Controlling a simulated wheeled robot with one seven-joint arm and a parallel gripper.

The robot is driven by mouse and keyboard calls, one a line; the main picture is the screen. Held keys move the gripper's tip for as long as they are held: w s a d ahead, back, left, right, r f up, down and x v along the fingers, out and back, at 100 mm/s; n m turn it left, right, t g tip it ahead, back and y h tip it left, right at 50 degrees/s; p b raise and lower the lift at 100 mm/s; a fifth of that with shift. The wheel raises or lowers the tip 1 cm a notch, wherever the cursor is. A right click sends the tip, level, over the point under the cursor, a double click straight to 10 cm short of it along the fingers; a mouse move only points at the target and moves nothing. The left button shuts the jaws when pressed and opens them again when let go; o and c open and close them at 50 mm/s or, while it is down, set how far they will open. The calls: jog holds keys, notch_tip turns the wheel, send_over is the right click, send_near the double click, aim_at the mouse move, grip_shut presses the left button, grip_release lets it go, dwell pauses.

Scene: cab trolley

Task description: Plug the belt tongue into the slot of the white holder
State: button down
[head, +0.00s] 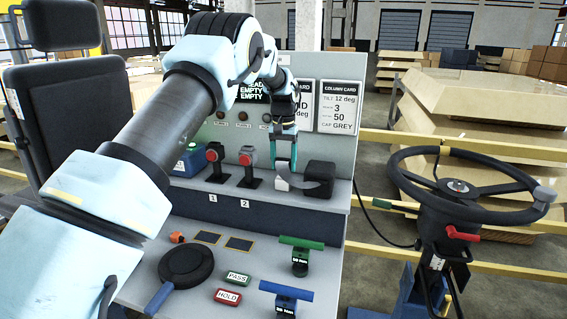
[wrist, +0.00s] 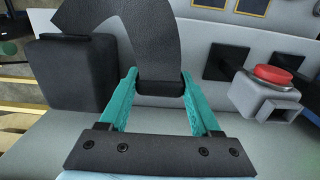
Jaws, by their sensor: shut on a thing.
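My gripper (head: 283,165) is shut on the belt tongue, just above the console shelf. In the wrist view the tongue's dark grip (wrist: 160,86) sits between the teal fingers, with the wide black belt strap (wrist: 130,38) curving away from it. In the head view a pale metal piece, apparently the tongue's plate (head: 281,184), shows below the fingers. The pale holder with a red button (wrist: 264,94) is to the right of the fingers in the wrist view, apart from the tongue, with a square opening. It appears to be the holder at label 2 (head: 248,157), left of my gripper.
A black block (head: 320,174) stands right of my gripper; it also shows in the wrist view (wrist: 75,78). Another red-buttoned holder (head: 214,155) stands at label 1. Green and blue handles (head: 300,243) and a round black paddle (head: 187,265) are on the lower panel. A steering wheel (head: 475,188) is at right.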

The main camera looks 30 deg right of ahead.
jog(key=shift+f, duration=0.5)
grip_release()
dwell(0.3)
notch_tip(320, 180, up, 11)
jog(key=b, duration=0.4)
jog(key=shift+f, duration=0.1)
notch_tip(320, 180, up, 9)
jog(key=p, duration=0.4)
dwell(0.9)
